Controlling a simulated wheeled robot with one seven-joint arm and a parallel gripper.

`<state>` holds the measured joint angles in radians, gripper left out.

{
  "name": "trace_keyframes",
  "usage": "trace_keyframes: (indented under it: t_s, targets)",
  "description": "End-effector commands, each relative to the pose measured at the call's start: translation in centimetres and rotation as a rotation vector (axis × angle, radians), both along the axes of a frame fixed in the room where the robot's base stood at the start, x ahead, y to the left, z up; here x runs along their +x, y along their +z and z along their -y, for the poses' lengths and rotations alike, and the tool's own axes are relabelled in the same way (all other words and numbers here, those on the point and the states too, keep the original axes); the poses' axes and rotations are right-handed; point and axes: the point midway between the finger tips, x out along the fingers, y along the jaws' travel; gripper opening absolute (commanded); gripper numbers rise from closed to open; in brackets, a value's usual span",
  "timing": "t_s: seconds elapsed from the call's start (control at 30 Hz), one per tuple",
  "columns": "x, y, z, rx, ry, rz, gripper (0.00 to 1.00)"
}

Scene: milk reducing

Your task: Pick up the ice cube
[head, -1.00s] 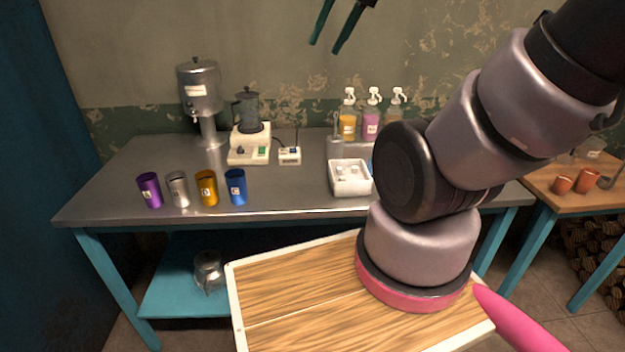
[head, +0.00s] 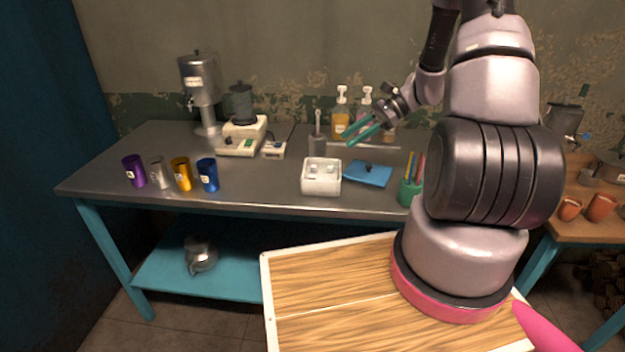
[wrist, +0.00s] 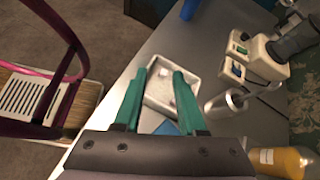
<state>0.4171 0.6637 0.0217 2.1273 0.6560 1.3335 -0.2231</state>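The white open box (head: 322,190) stands on the metal table and holds small pale ice cubes (head: 314,168). In the wrist view the box (wrist: 150,101) lies beyond and between my fingertips, with a pale cube (wrist: 163,73) near its far end. My gripper (head: 358,130) has teal fingers and is above the table, up and to the right of the box in the head view. In the wrist view my gripper (wrist: 159,74) is open, with nothing between the fingers.
A blue mat (head: 368,175) with a small dark item lies right of the box. A metal cylinder with a utensil (head: 317,142) stands behind it, near soap bottles (head: 341,118). A green pen cup (head: 409,193) is to the right. Coloured cups (head: 182,175) stand at left.

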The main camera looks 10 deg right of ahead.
Motion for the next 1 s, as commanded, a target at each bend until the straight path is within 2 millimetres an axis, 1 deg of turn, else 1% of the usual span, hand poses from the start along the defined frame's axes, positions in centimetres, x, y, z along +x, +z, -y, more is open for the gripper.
trace_keyframes:
  t_s: [0.03, 0.1, 0.2, 0.3, 0.37, 0.43, 0.7, 0.87, 0.97, 1.0]
  targets:
    - [0.2, -2.2, 0.5, 0.044, -0.044, -0.042, 0.4]
    - [0.6, -4.4, 0.9, 0.097, -0.101, -0.085, 0.4]
    - [0.8, -7.0, 1.4, 0.154, -0.164, -0.128, 0.4]
    - [0.9, -8.6, 1.7, 0.189, -0.206, -0.156, 0.4]
    - [1.0, -9.2, 1.7, 0.201, -0.221, -0.166, 0.4]
    - [1.1, -9.8, 1.3, 0.209, -0.229, -0.172, 0.4]
    - [1.7, -11.4, -2.5, 0.21, -0.229, -0.173, 0.4]
    - [1.9, -11.8, -3.5, 0.21, -0.23, -0.172, 0.4]
    - [2.1, -12.2, -4.5, 0.209, -0.229, -0.173, 0.4]
    - [2.1, -12.4, -5.2, 0.21, -0.227, -0.173, 0.4]
